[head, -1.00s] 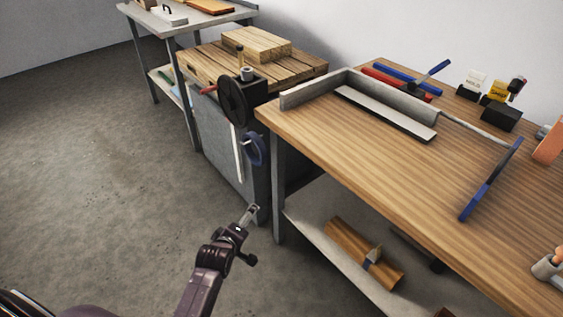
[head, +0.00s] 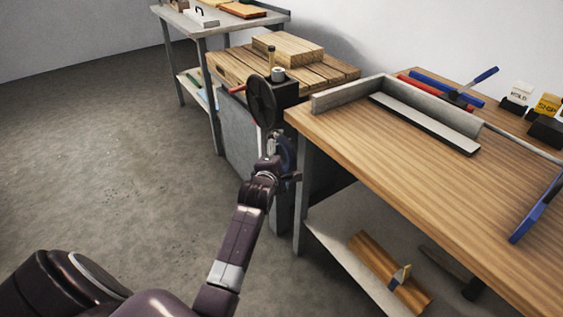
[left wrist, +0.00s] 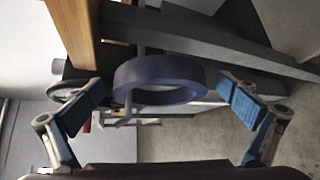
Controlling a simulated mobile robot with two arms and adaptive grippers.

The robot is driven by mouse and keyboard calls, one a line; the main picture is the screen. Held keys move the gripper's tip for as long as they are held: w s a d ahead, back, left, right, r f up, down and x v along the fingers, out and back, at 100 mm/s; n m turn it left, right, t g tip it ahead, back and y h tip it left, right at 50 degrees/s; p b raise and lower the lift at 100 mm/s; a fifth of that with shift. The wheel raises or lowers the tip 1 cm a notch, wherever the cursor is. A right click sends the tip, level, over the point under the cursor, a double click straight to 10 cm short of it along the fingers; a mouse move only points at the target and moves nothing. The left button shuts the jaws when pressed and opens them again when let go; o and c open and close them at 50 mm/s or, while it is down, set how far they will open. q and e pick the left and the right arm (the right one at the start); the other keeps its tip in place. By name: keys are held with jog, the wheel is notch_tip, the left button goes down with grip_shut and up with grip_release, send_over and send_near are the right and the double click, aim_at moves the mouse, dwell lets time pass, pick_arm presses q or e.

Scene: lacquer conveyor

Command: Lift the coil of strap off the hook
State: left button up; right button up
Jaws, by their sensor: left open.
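The coil of strap is a dark blue ring (left wrist: 160,70), seen in the left wrist view between my open fingers, with free space on both sides. A thin pale grey rod, which looks like the hook (left wrist: 128,106), shows at the ring's left part. In the head view the coil (head: 287,150) hangs beside the near bench's left end, partly hidden by my gripper. My left gripper (left wrist: 165,97) is open and empty, facing the coil; in the head view the gripper (head: 279,166) is right in front of it. My right gripper is not in view.
The wooden bench (head: 400,170) stands close on the right, its leg (head: 303,205) near my gripper. A black handwheel (head: 262,101) on the vise stand is just above and left. A lower shelf (head: 345,250) holds wood pieces. Floor on the left is clear.

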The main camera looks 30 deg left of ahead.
pick_arm(q)
jog(key=shift+w+a+f, duration=0.15)
jog(key=shift+w+a, duration=0.1)
jog(key=shift+w, duration=0.35)
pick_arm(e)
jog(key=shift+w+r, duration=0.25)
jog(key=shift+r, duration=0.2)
pick_arm(q)
jog(key=c, duration=1.4)
jog(key=o, duration=0.6)
jog(key=c, duration=0.4)
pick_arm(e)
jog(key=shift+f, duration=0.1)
pick_arm(q)
jog(key=shift+r, duration=0.25)
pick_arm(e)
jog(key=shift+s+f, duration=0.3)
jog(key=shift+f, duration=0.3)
pick_arm(q)
jog(key=shift+r+p, duration=0.1)
jog(key=shift+p, duration=0.2)
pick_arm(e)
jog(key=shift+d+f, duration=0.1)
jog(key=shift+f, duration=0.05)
